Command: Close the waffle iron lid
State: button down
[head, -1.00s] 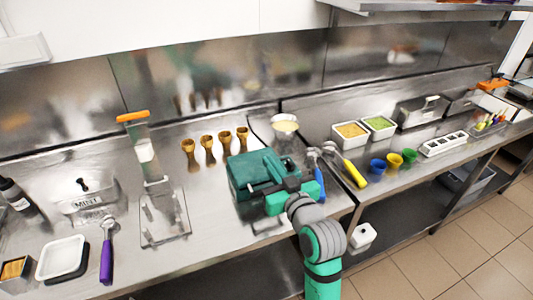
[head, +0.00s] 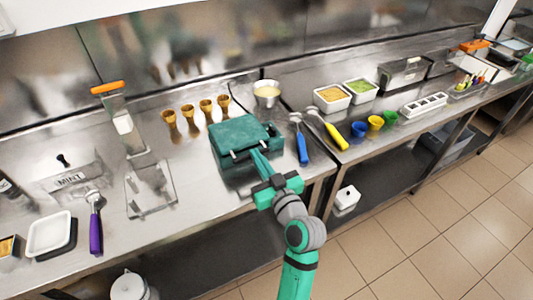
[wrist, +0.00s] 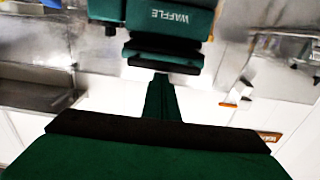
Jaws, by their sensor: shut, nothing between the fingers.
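The waffle iron (head: 240,134) is a dark green box on the steel counter, left of the blue-handled scoop. Its lid lies down over the base in the head view; I cannot tell whether a small gap remains at the seam. In the wrist view the waffle iron (wrist: 168,18) shows a WAFFLE label, with a dark handle-like part below it. My gripper (head: 258,158) is shut and empty at the iron's front edge, in front of part of its front face. The closed fingers (wrist: 161,85) point at the iron in the wrist view; contact is unclear.
Blue-handled (head: 302,150) and yellow-handled (head: 336,136) scoops lie right of the iron. A metal bowl (head: 267,92) stands behind it. Several brown cone-like cups (head: 188,120) stand behind left. A steel stand (head: 150,187) is left. Counter between stand and iron is clear.

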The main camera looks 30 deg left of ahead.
jog(key=shift+w+d+f, duration=0.1)
jog(key=shift+f, duration=0.85)
jog(key=shift+r, duration=0.15)
notch_tip(320, 180, up, 5)
jog(key=s+d+f, duration=0.3)
jog(key=s+d, duration=0.3)
jog(key=d, duration=0.1)
jog(key=shift+d, duration=0.2)
